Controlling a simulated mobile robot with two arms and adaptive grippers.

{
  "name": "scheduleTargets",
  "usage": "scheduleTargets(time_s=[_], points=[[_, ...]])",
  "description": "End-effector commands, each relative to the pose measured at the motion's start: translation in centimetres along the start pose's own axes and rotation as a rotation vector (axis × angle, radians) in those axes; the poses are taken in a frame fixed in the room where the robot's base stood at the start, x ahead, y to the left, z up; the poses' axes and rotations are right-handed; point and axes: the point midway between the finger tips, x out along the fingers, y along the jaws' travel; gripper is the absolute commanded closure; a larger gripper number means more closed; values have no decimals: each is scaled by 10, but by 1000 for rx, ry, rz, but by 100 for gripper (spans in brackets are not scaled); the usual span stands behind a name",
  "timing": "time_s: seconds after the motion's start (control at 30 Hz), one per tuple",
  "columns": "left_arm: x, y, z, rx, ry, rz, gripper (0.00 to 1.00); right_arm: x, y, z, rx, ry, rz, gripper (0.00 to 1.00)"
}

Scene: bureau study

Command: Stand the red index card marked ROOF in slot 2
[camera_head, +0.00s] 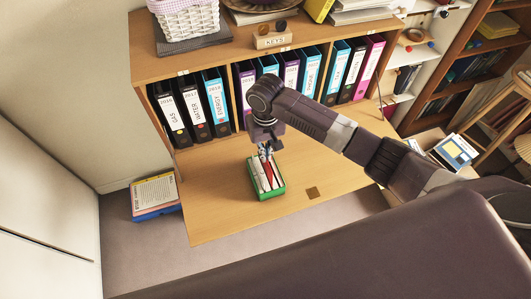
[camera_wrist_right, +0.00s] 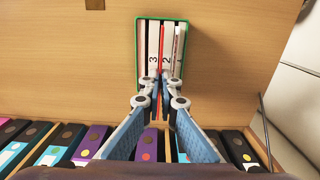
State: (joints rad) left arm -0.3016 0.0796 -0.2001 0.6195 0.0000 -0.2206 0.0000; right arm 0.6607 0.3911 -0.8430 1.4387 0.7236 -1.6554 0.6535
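A green box (camera_head: 281,189) with white dividers stands on the desk; it also shows in the wrist view (camera_wrist_right: 188,23). White strips in it carry the numbers 3 (camera_wrist_right: 153,60) and 2 (camera_wrist_right: 167,65). The red card (camera_head: 268,171) is upright, its lower part down among the dividers. In the wrist view the red card (camera_wrist_right: 162,42) is a thin edge between the strips marked 3 and 2. Its marking is not readable. My right gripper (camera_head: 265,151) is above the box with its fingers (camera_wrist_right: 160,88) close together on the card's upper part. My left gripper is out of view.
Binders (camera_head: 212,103) line the shelf behind the box. A small brown square (camera_head: 313,192) lies on the desk right of the box. The desk top (camera_head: 215,215) is clear left of the box. A blue tray with papers (camera_head: 155,194) is on the floor at left.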

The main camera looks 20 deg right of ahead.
Motion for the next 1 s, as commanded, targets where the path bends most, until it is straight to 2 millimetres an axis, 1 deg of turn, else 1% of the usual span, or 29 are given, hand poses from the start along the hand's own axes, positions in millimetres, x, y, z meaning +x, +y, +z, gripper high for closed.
scheduleTargets(time_s=[0.57, 1.0], points=[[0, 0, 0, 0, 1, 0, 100, 0, 0, 0, 0, 0, 0, 100], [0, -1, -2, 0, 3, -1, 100, 8, 0, 0, 1, -1, 0, 100]])
